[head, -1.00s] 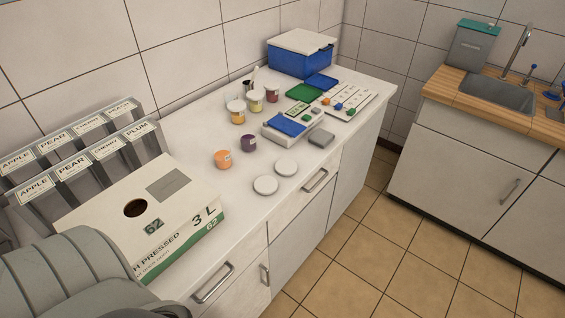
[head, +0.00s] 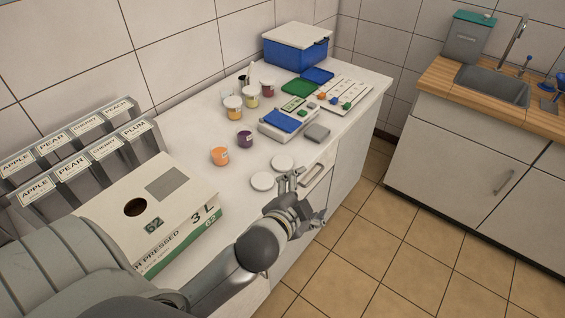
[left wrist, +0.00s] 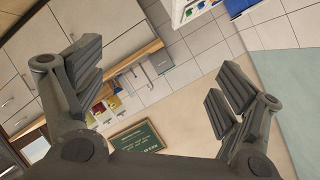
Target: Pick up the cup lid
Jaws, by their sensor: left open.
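Two round white lids lie flat on the white counter in the head view, one nearer lid (head: 262,181) and one farther lid (head: 283,162). An open cup with orange contents (head: 220,156) and one with purple contents (head: 245,139) stand behind them. Several cups with white lids, such as the yellow one (head: 234,108), stand farther back. My left gripper (head: 291,176) is at the counter's front edge, just right of the lids, open and empty. Its spread fingers also show in the left wrist view (left wrist: 155,85), with no lid between them. My right gripper is not in view.
A juice carton box (head: 150,215) and labelled dispensers (head: 70,165) stand at the left. A scale with a blue top (head: 289,123), a grey block (head: 317,133) and a blue bin (head: 296,50) stand farther along the counter. A drawer handle (head: 318,174) sits below the front edge.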

